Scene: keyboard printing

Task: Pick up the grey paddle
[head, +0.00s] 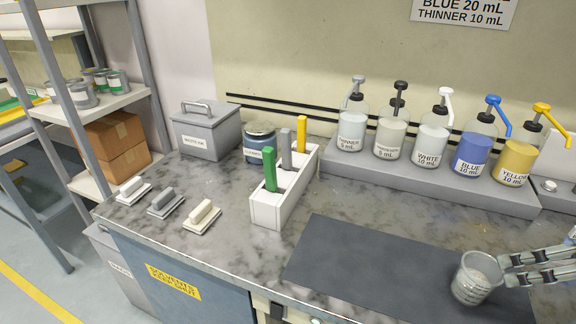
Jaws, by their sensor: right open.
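The grey paddle (286,150) stands upright in a white holder (265,212) on the marble counter. It is in the middle slot, between a green paddle (269,172) in front and a yellow paddle (302,134) behind; its lower part is hidden in the holder. My right gripper (505,270) is at the lower right, far from the grey paddle. It is open, with its fingertips close to the right side of a clear beaker (470,290); I cannot tell whether they touch it. My left gripper is not in view.
Several pump bottles (431,137) stand on a grey riser (350,171) at the back. A dark mat (350,265) lies right of the holder, mostly clear. A grey lidded box (207,135), a jar (259,147) and several handled pads (166,203) are on the left.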

